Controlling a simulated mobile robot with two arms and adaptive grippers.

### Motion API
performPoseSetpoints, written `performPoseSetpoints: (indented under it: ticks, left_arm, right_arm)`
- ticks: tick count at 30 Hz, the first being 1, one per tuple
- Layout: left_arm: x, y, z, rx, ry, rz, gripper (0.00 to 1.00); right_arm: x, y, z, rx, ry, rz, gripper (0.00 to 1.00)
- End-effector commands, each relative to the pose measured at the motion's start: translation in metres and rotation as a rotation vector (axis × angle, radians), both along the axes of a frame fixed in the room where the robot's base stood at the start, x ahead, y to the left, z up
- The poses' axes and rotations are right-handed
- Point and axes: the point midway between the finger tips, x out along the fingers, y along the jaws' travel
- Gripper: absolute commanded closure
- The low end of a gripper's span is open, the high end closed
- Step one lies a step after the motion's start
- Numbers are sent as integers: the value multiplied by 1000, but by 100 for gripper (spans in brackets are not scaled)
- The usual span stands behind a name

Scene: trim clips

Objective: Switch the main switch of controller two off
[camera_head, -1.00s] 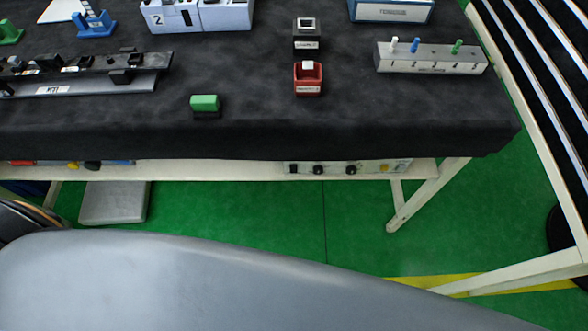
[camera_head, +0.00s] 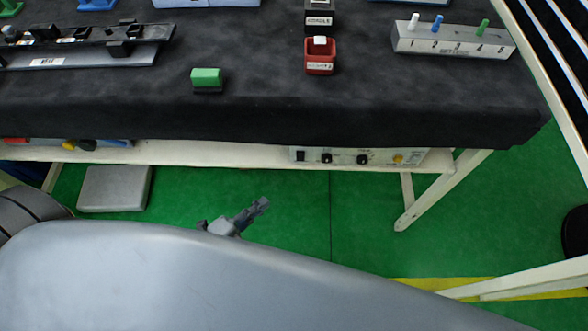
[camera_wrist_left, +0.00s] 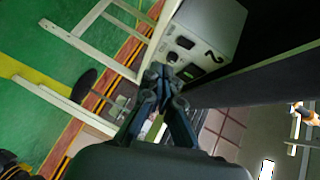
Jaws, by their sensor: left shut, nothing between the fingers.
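In the left wrist view a light grey box (camera_wrist_left: 215,22) carries a large "2", a black rectangular switch or socket (camera_wrist_left: 185,42) and darker knobs or openings. The switch's position is too small to tell. My left gripper (camera_wrist_left: 160,73) is shut and empty, its tips in front of the box's lower face in that picture; I cannot tell whether they touch it. In the head view my left gripper (camera_head: 262,203) is below and left of a grey control panel (camera_head: 335,157) with black controls and a yellow knob, under the table edge. The right gripper is not in view.
A black-covered table (camera_head: 270,120) holds a green block (camera_head: 206,78), a red holder (camera_head: 320,62) and a numbered grey block (camera_head: 450,42). Another panel with coloured controls (camera_head: 80,144) sits under its left side. A pale table leg (camera_head: 440,190) stands at right.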

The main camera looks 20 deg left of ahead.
Motion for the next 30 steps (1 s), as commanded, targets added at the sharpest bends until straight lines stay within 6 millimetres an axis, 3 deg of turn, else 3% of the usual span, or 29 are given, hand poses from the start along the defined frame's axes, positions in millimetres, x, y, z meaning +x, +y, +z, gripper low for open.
performPoseSetpoints:
  ticks: [3,6,19,23,30]
  left_arm:
    - [-1,-9,23,45,-90,-59,100]
    - [-2,-13,33,62,-123,-81,100]
    - [3,-16,35,63,-130,-82,100]
    - [17,-24,34,61,-132,-81,100]
    - [61,-49,28,60,-130,-81,100]
  right_arm:
    - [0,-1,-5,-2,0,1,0]
    - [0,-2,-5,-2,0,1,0]
    - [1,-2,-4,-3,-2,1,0]
    - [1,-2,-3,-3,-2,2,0]
    - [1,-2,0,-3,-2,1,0]
